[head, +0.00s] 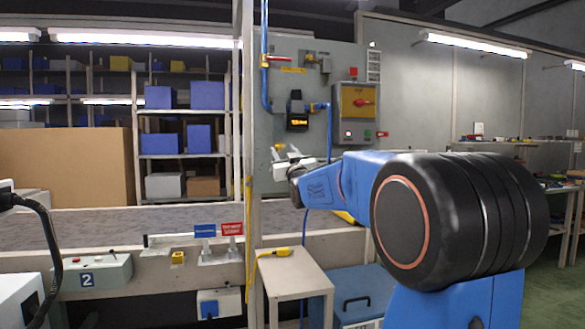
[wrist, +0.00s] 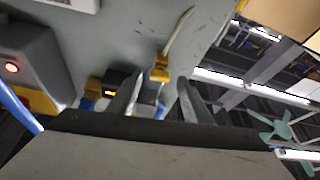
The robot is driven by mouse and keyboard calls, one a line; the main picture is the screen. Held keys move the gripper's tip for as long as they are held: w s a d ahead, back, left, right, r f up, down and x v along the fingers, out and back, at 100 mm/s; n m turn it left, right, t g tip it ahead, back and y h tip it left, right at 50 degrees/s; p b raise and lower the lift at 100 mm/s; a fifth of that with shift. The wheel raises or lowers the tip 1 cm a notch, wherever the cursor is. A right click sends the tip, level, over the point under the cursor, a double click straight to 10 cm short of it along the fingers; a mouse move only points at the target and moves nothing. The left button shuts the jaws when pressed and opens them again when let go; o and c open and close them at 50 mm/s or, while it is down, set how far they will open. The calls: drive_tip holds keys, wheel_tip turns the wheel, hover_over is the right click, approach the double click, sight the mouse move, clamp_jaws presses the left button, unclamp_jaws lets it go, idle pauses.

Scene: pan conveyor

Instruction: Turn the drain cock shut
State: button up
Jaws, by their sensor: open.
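In the wrist view a yellow fitting with a long pale lever (wrist: 161,70) appears between and beyond my gripper's fingers; it looks like the drain cock. The lever slants up and to the right in that picture. My gripper (wrist: 160,84) is open, one finger on each side of the fitting, with no clear contact. In the head view my gripper (head: 284,156) is at the lower part of the grey panel (head: 345,85), below a black unit with a yellow display (head: 297,122). The cock is too small to make out clearly there.
On the panel are a red-handled valve (head: 274,58), a second valve (head: 318,62), a yellow switch box (head: 358,101) and a blue hose (head: 330,130). The conveyor (head: 95,228) lies at left. A small table (head: 292,270) stands below the panel.

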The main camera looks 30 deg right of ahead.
drive_tip(key=v, duration=1.5)
